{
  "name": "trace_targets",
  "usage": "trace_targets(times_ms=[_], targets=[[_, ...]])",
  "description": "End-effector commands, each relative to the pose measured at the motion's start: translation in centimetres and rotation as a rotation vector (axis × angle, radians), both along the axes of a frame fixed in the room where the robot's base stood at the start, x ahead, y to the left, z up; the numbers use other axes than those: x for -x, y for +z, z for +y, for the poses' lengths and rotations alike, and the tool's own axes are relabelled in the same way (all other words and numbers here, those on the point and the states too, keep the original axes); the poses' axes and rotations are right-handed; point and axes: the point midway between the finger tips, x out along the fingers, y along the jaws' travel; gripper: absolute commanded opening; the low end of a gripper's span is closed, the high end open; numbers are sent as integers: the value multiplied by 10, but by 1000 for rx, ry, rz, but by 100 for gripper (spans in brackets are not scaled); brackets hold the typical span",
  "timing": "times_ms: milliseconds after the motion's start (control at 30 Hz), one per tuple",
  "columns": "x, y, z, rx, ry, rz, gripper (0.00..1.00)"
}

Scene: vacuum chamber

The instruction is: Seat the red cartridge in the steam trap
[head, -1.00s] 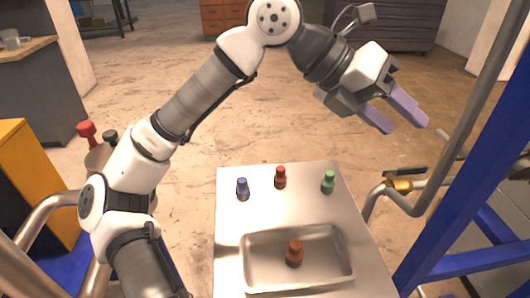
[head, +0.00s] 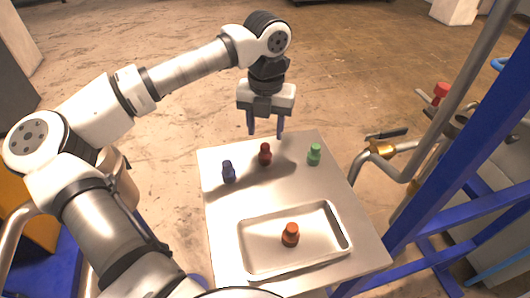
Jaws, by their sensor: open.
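The red cartridge (head: 265,154) stands upright near the far edge of a small metal table. My gripper (head: 266,130) points down with its two purple fingers apart and empty. Its fingertips appear just above and beyond the red cartridge, at the table's far edge, not touching it as far as I can see. I cannot tell for sure which fitting is the steam trap. A dark fitting (head: 456,121) sits on the pipework at the right, partly behind a pipe.
A blue cartridge (head: 228,171) and a green cartridge (head: 314,155) flank the red one. An orange-red cartridge (head: 290,235) stands in a shallow metal tray (head: 247,250). Grey pipe (head: 425,140), a brass valve (head: 382,149) and blue frame bars (head: 459,250) border the table's right side.

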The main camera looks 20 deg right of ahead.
Motion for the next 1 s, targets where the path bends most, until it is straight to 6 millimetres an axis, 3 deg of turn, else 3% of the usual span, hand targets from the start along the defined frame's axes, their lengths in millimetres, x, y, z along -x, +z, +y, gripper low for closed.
trace_targets(times_ms=[167,433,733,1000], targets=[[1,-12,0,1,-1,3,47],[1,-49,1,0,0,1,47],[1,-55,0,1,0,0,47],[1,-55,0,1,-1,0,12]])
